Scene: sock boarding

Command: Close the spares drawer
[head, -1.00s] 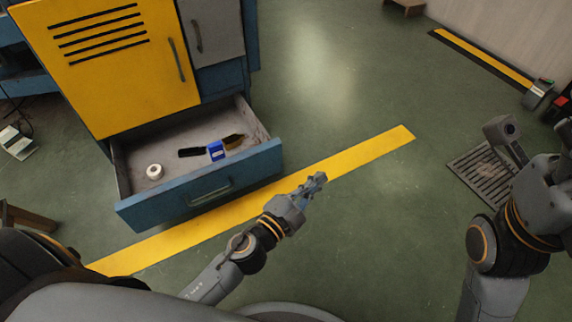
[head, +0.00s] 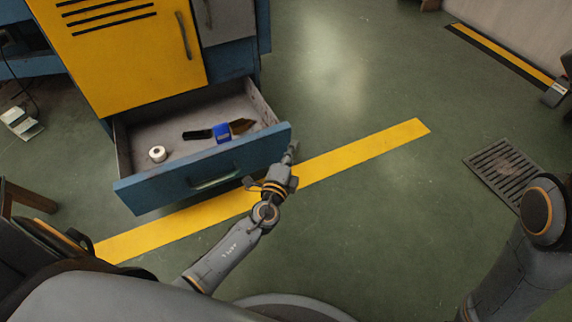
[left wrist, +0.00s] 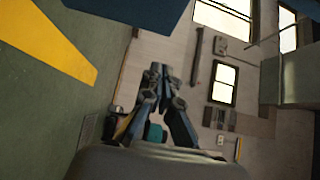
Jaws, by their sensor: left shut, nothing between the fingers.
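The spares drawer (head: 165,188) is the blue-fronted bottom drawer of the cabinet, and in the head view it is pulled well out. A dark bar handle (head: 215,177) sits on its front. My left gripper (head: 291,150) is shut and empty at the right end of the drawer front; I cannot tell whether it touches. In the left wrist view the shut fingers (left wrist: 161,75) show in the middle, with a dark blue panel at the top edge. My right arm shows at the right of the head view, but its gripper is out of view.
In the drawer lie a white roll (head: 157,153), a blue box (head: 222,133) and a dark brush-like item (head: 241,126). The yellow cabinet door (head: 120,55) above is shut. A yellow stripe (head: 370,145) crosses the floor. A floor grate (head: 503,172) lies at the right.

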